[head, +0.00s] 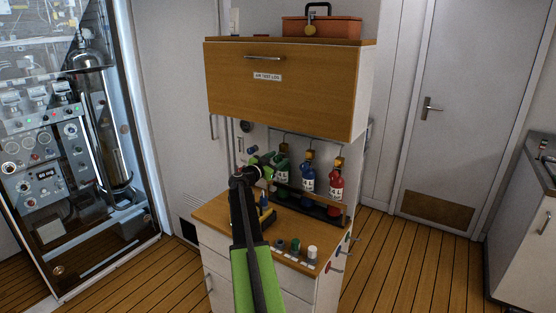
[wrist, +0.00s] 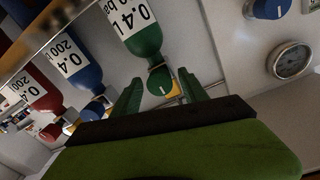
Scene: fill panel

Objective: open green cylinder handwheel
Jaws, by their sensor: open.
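My gripper (wrist: 159,80) is open, one green finger on each side of the handwheel in the picture. I cannot tell whether the fingers reach its depth; neither clearly touches it.
A gauge (wrist: 291,61) and a blue knob (wrist: 269,8) are to the right in the wrist view. Several knobs stand on the counter (head: 222,215) below.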

